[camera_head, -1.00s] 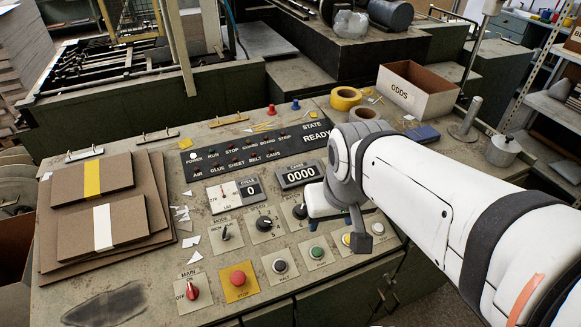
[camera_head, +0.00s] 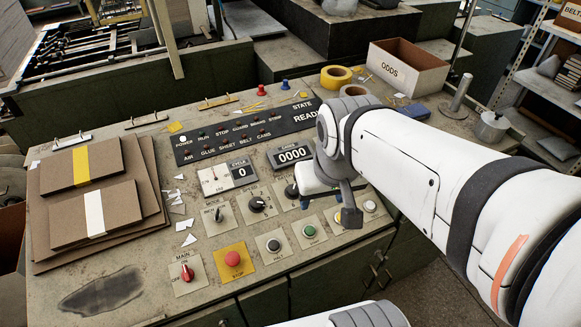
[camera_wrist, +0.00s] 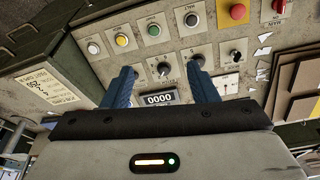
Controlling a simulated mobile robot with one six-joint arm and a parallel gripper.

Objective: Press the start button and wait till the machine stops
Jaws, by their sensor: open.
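The control panel (camera_head: 235,285) has a row of push buttons along its front. The green button (camera_head: 309,231) also shows in the wrist view (camera_wrist: 154,30); its small label is not clearly legible. The black button (camera_head: 273,245) is to its left in the head view. My gripper (camera_wrist: 163,75) is open and empty, its two blue fingers spread over the panel near the knobs and counter. The state display (camera_head: 307,118) reads READY. The counter (camera_head: 292,154) reads 0000.
A red stop button (camera_head: 232,259) on a yellow plate and a red main switch (camera_head: 187,273) are at the left of the row. Brown board stacks (camera_head: 140,200) lie left. Tape rolls (camera_head: 335,76) and an ODDS box (camera_head: 390,80) stand at the back.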

